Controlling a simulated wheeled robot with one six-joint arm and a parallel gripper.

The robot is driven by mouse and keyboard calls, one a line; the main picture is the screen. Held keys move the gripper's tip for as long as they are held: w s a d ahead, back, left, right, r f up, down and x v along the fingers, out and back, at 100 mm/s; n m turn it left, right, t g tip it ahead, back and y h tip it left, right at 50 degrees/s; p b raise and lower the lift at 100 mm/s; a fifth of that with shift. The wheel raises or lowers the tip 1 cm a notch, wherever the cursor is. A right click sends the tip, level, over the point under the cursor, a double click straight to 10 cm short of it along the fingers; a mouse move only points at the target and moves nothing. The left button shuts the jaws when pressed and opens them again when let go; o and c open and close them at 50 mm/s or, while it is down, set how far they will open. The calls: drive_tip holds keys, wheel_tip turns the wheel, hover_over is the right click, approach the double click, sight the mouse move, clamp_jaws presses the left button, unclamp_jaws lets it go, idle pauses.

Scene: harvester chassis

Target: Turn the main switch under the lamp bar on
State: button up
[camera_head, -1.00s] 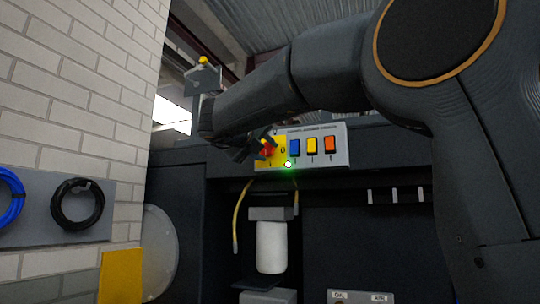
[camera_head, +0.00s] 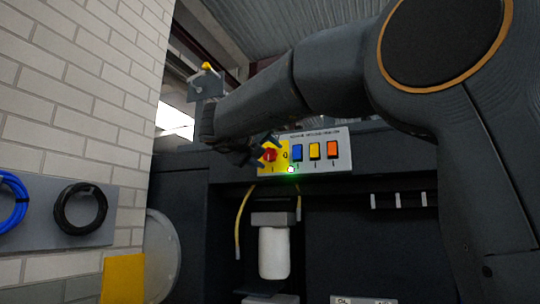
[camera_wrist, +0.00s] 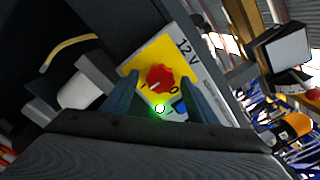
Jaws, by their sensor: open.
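The main switch is a red knob (camera_head: 269,155) on a yellow plate at the left end of a grey panel (camera_head: 343,150). In the wrist view the red knob (camera_wrist: 160,78) has marks I and 0 beside it and "12 V" above; I cannot tell which mark it points to. A small green lamp (camera_head: 291,169) glows at the plate's lower edge and also shows in the wrist view (camera_wrist: 159,108). My gripper (camera_wrist: 159,80) is open and empty, its two fingers on either side of the knob in the picture. I see no contact with the knob.
A white cylinder (camera_head: 273,252) and a yellow hose (camera_head: 241,220) are below the panel. A brick wall (camera_head: 75,110) with hung cable coils stands at left.

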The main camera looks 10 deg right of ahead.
drive_tip(key=b+v, duration=0.1)
drive_tip(key=v, duration=0.6)
drive_tip(key=shift+s, duration=0.2)
drive_tip(key=shift+a, duration=0.15)
